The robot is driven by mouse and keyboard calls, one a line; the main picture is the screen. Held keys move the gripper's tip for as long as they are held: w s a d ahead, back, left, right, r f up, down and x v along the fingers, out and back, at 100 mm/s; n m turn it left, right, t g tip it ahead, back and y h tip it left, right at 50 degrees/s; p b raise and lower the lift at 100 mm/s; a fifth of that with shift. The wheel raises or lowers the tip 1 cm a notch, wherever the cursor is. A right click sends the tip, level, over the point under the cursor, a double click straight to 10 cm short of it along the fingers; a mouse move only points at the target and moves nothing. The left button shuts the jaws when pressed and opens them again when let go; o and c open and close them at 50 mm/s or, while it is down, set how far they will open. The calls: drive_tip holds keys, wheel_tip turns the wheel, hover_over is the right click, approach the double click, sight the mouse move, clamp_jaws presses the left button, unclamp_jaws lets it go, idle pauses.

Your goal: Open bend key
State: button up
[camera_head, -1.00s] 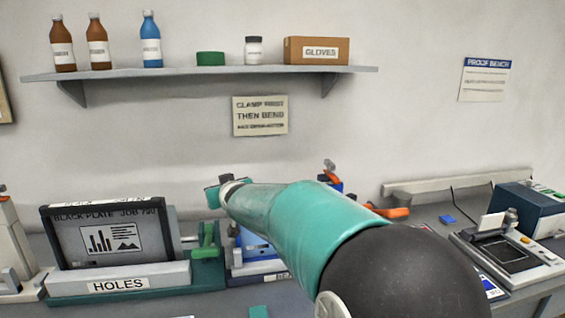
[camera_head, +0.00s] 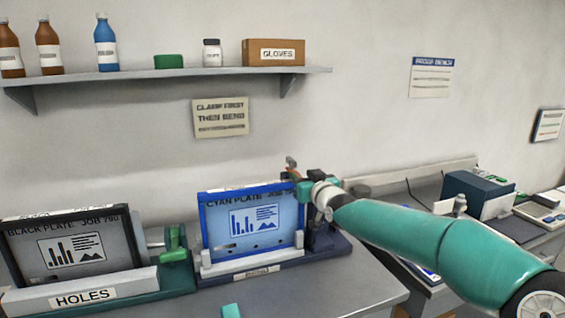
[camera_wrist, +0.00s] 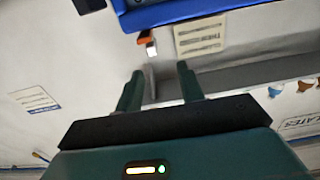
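The bend unit (camera_head: 258,276) holds an upright blue-framed plate marked CYAN PLATE (camera_head: 201,228). Its front label is too blurred to read surely. A lever with an orange part and a grey end (camera_head: 291,166) stands up at the unit's upper right corner. My gripper (camera_head: 303,190) is at that corner, just beside the lever. In the wrist view, my gripper (camera_wrist: 160,88) has its two green fingers apart. The orange-and-grey lever (camera_wrist: 146,40) shows ahead of them, its grey stem in line with the gap. I cannot tell if they touch. The blue plate edge (camera_wrist: 185,14) is above.
A second unit labelled HOLES (camera_head: 85,297) with a black plate (camera_head: 78,250) and green lever (camera_head: 175,240) stands left. A shelf (camera_head: 180,74) with bottles and a GLOVES box (camera_head: 273,52) hangs above. Devices stand on the right bench.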

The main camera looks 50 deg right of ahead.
sight(291, 159)
drive_tip(key=x, duration=0.4)
drive_tip(key=d+x, duration=0.1)
drive_tip(key=x, duration=0.8)
drive_tip(key=shift+s+d+r, duration=0.25)
drive_tip(key=shift+s, duration=0.15)
clamp_jaws()
